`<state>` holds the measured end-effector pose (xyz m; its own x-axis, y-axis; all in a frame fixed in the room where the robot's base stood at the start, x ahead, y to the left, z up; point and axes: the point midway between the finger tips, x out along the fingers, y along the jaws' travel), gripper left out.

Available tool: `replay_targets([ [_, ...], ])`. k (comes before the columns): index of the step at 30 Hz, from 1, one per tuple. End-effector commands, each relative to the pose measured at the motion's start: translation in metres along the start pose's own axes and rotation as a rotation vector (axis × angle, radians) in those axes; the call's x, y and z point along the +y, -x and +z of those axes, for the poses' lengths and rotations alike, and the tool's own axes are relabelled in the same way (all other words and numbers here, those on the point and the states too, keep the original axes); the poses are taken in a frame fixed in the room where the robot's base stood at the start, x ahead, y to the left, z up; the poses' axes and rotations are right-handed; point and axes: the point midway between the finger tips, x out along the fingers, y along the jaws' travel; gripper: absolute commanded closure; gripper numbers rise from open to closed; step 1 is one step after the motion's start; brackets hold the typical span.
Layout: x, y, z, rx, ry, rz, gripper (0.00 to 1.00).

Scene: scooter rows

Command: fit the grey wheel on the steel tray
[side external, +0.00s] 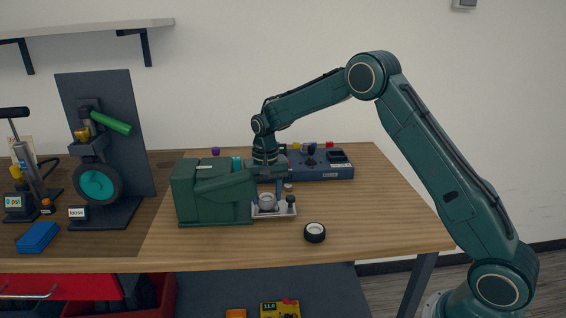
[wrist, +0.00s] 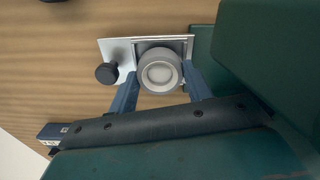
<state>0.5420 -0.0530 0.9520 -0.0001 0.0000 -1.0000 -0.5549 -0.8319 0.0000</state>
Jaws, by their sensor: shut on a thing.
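The grey wheel (wrist: 160,72) is between the two fingers of my gripper (wrist: 160,88) in the wrist view. My gripper is shut on it. The wheel also shows in the side view (side external: 267,200), at the steel tray (side external: 272,213), below my gripper (side external: 267,187). The tray (wrist: 118,46) is a small bright plate with a black knob (wrist: 106,73) beside the wheel. The wheel covers part of the tray. I cannot tell whether the wheel rests on the tray or is just above it.
A green machine housing (side external: 213,195) stands close on the tray's left in the side view. A blue box with knobs (side external: 325,164) is behind. A black wheel with a white hub (side external: 314,232) lies at the front. The table's right side is clear.

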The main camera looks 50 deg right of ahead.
Motion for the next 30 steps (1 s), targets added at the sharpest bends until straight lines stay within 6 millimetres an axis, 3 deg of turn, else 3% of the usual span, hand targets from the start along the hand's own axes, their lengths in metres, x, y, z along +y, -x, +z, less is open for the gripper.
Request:
replay_targets([
  [30, -0.0001, -0.0065, -0.0001, 0.000, 0.000, 0.000, 0.75],
])
